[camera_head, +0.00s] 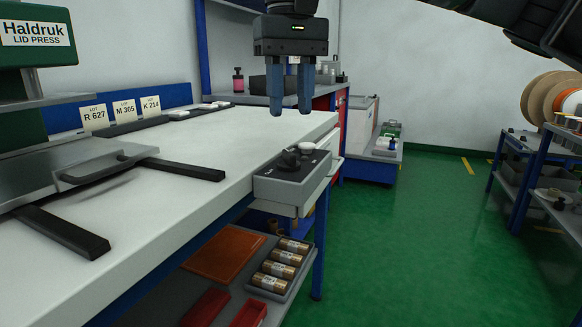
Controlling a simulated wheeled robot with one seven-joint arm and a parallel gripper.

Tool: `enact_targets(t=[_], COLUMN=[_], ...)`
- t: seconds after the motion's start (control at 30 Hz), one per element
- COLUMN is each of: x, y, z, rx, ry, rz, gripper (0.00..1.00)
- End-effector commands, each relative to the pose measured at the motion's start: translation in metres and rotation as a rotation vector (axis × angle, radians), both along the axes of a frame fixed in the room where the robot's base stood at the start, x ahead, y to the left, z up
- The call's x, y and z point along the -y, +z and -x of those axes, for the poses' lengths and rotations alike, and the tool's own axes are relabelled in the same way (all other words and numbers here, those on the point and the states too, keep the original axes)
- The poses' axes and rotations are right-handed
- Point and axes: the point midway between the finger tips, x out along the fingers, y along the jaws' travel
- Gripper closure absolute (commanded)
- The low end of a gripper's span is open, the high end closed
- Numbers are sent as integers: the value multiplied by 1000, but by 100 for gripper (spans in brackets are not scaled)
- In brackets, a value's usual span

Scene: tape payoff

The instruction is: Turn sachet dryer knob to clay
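A grey control box (291,187) sits at the right end of the white bench. A dark knob (289,158) with a raised grip is on its top, with a small white round part (307,147) just behind it. Markings on the box top are too small to read, so I cannot tell which is clay or confirm that this is the sachet dryer. My gripper (290,107) points down above and apparently behind the knob, not touching it. Its two blue fingers are apart with nothing between them.
A lid press (34,45) stands at the left on the white bench (215,145), with lot cards (124,111) behind. A lower shelf holds several brown rolls (276,268). A rack with spools (552,100) stands at the right. The green floor (420,230) between is clear.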

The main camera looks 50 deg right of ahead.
Motion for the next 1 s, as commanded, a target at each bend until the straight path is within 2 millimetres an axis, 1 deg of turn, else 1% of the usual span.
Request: enact_targets(t=[0.17,0.4,0.5,0.7,0.93,0.97,1.0], x=[1,1,1,1,1,1,1], y=[-18,-56,-68,-77,-77,-77,-77], z=[1,1,1,1,1,1,1], rx=[-6,-5,-3,-3,-3,-2,-3], ry=[-11,-8,-7,-7,-7,-7,-7], rz=[3,3,3,2,1,1,1], gripper=[63,63,63,63,63,64,68])
